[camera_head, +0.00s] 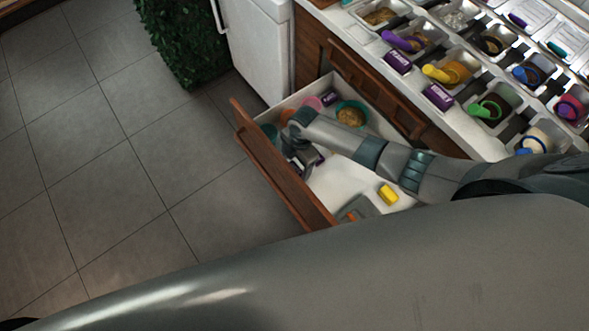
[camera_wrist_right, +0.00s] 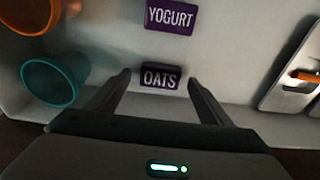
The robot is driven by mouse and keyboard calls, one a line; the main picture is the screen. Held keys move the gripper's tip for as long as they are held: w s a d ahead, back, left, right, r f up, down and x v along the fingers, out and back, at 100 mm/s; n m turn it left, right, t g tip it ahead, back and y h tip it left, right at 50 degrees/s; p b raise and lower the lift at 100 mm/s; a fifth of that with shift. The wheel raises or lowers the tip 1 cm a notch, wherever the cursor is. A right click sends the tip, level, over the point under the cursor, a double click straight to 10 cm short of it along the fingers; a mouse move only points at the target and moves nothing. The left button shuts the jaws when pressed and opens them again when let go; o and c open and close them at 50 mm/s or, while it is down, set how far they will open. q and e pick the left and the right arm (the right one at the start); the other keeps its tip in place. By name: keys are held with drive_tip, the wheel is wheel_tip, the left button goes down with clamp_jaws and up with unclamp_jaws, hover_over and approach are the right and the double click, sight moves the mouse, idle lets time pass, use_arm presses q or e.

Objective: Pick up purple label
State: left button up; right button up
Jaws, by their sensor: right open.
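Two purple labels lie in the open drawer in the right wrist view: one reading OATS (camera_wrist_right: 160,76) and one reading YOGURT (camera_wrist_right: 170,16) farther away. My right gripper (camera_wrist_right: 159,84) is open, with the OATS label between the lines of its two fingertips; I cannot tell whether they touch it. In the head view my right arm reaches into the drawer, with the right gripper (camera_head: 300,162) near the drawer front and partly hidden. Another purple label (camera_head: 330,98) shows at the drawer's back. Two more purple labels, one (camera_head: 397,62) and another (camera_head: 438,97), lie on the counter. My left gripper is not in view.
The wooden drawer front (camera_head: 280,165) is close to my right gripper. A teal cup (camera_wrist_right: 52,82) and an orange cup (camera_wrist_right: 32,14) stand left of it. A yellow block (camera_head: 388,194) lies in the drawer. Topping trays with scoops line the counter.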

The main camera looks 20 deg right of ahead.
drive_tip(key=shift+f, duration=0.45)
drive_tip(key=c, duration=1.1)
drive_tip(key=shift+r, duration=0.15)
wheel_tip(320, 180, up, 10)
drive_tip(key=shift+f, duration=0.1)
idle(0.3)
